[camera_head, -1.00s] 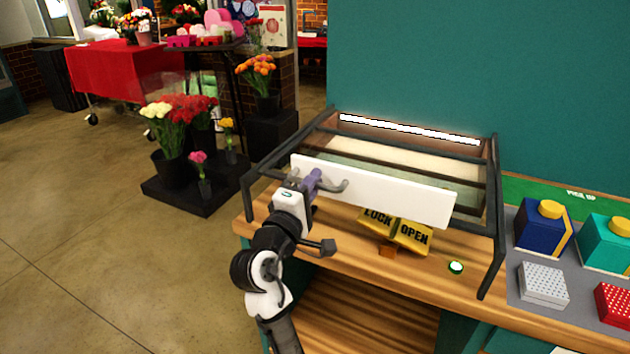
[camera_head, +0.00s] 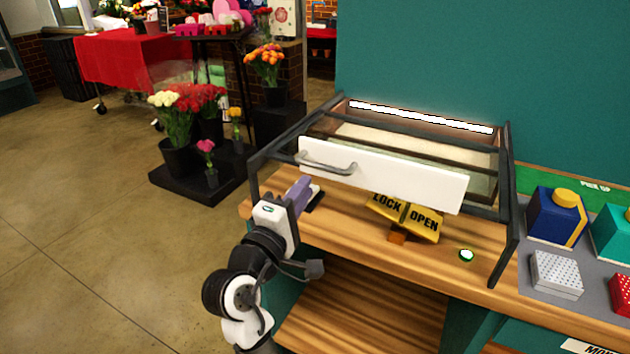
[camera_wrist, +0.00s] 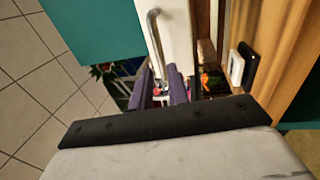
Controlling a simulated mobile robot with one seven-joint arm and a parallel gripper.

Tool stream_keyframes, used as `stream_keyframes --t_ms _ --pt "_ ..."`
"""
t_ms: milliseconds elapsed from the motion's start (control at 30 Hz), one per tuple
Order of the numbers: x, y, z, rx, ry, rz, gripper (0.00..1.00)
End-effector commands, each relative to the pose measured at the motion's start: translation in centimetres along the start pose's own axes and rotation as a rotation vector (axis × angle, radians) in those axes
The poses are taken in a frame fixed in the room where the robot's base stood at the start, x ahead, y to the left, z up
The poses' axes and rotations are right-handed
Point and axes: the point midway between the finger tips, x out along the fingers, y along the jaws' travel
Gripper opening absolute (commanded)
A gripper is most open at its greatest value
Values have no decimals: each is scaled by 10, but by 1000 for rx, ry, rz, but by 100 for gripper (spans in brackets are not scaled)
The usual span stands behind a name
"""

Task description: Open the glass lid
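The glass lid (camera_head: 405,143) lies across a dark-framed case on the wooden counter and looks down. Its white front panel (camera_head: 410,181) carries a grey bar handle (camera_head: 327,165) near the left end. The panel shows in the wrist view (camera_wrist: 176,28), with the handle (camera_wrist: 156,45) along it. My gripper (camera_head: 304,186) is below the handle, in front of the panel, and apart from the handle. Its purple fingers stand apart with nothing between them in the wrist view (camera_wrist: 160,86). A yellow LOCK/OPEN sign (camera_head: 405,214) stands below the panel.
A small black-and-white item (camera_wrist: 241,65) is on the counter beside my gripper. A round green-white button (camera_head: 466,255) is right of the sign. Coloured boxes (camera_head: 556,216) stand farther right.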

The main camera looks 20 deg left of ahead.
Motion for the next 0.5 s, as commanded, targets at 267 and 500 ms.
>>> stream_keyframes --t_ms 267,500 --pt "-49 -2 0 1 1 -1 17" --pt "-60 0 0 -1 -1 -1 17"
